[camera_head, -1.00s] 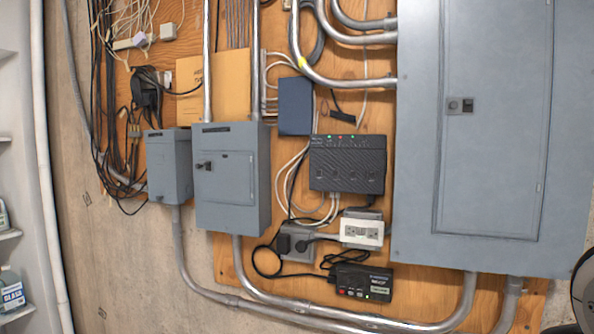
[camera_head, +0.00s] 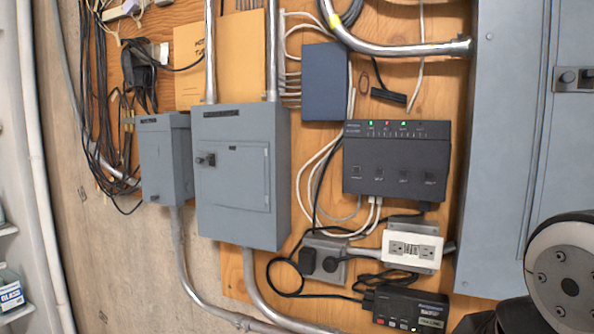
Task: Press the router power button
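A large black box (camera_head: 397,185) is mounted on the plywood panel right of centre. It has a row of small green and red lights along its top and several dark square buttons below. A smaller black box (camera_head: 410,308) sits lower, near the bottom edge, with a red button and small lit indicators on its front. The labels are too small to read, so I cannot tell for certain which box is the router. A white and black round part of my arm shows at the lower right. My gripper's fingers are not in view.
A white outlet box (camera_head: 412,248) and a grey outlet with black plugs (camera_head: 325,262) sit between the two black boxes. Loose black cables (camera_head: 285,280) loop beside them. A grey breaker box (camera_head: 240,175) is left, and a large grey panel (camera_head: 500,150) is right.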

